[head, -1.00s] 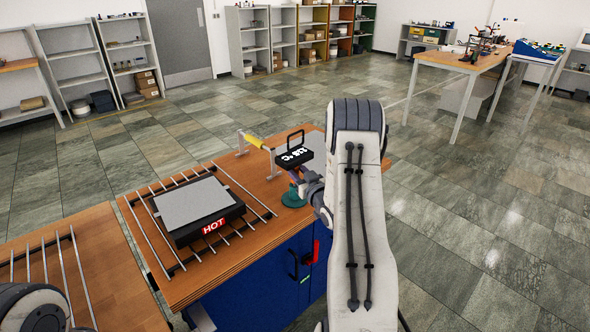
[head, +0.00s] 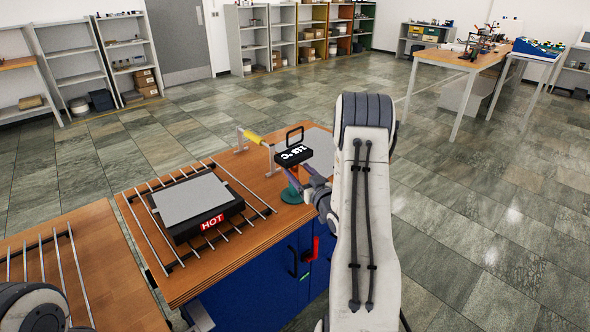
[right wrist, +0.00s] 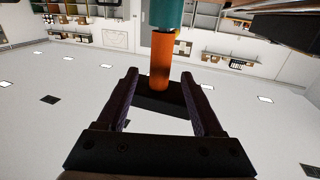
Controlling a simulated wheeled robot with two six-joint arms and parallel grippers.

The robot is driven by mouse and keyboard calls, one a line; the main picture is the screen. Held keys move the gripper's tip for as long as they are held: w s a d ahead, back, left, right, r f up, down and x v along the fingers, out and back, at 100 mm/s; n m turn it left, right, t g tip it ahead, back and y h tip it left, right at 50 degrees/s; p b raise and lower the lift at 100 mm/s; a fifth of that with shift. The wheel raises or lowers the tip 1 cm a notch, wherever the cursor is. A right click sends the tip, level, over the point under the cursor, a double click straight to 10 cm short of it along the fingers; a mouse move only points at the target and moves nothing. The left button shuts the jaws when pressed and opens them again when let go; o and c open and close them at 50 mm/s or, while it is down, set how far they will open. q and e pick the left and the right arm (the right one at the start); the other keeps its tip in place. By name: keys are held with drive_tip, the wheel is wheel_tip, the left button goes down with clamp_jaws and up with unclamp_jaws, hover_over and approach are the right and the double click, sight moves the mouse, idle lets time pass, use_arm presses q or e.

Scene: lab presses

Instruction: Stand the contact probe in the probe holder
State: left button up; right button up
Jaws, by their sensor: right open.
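The contact probe has a black head (head: 293,155) with a lit reading and a loop on top. Its orange stem (right wrist: 160,60) shows in the right wrist view. The probe stands upright in the teal probe holder (head: 291,196), near the bench's right end; the holder also shows at the top of the right wrist view (right wrist: 167,12). My right gripper (head: 304,184) is open, just right of the stem. In the right wrist view its two fingers (right wrist: 159,76) are apart, with the stem beyond the tips. The stem's lower end is hidden in the holder. My left gripper is out of view.
A hot plate (head: 192,198) marked HOT sits on a rod rack (head: 140,211) left of the holder. A yellow bar on metal stands (head: 253,138) is behind the probe. A second wooden bench (head: 115,262) is at the lower left. The floor to the right is clear.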

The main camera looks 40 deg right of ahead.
drive_tip(key=s+a+b, duration=0.1)
drive_tip(key=s, duration=0.6)
drive_tip(key=shift+a, duration=0.2)
drive_tip(key=shift+w, duration=0.1)
drive_tip(key=w+a+r+n+g+y+p, duration=0.1)
drive_tip(key=w+a+n+g+y, duration=0.15)
drive_tip(key=a, duration=0.35)
drive_tip(key=w+a+n+g+y+p, duration=0.1)
drive_tip(key=w+a, duration=0.3)
drive_tip(key=a, duration=0.1)
drive_tip(key=s+a+r+n+g+p, duration=0.1)
drive_tip(key=a+g, duration=0.1)
drive_tip(key=a, duration=0.5)
drive_tip(key=s+a+r+n+g+p, duration=0.1)
drive_tip(key=s+a+g, duration=0.1)
drive_tip(key=a, duration=0.5)
drive_tip(key=s+a+r+n+g+y+p, duration=0.1)
drive_tip(key=s+a+r+g, duration=0.3)
drive_tip(key=s+a, duration=0.75)
drive_tip(key=s+a+r+n+g, duration=0.1)
drive_tip(key=s+a+g, duration=0.1)
drive_tip(key=s, duration=0.7)
drive_tip(key=s+a+r+n+g+p, duration=0.1)
drive_tip(key=s+g, duration=0.3)
drive_tip(key=s, duration=0.5)
drive_tip(key=shift+a+r+n, duration=0.25)
drive_tip(key=shift+a+n, duration=0.3)
drive_tip(key=shift+a, duration=0.25)
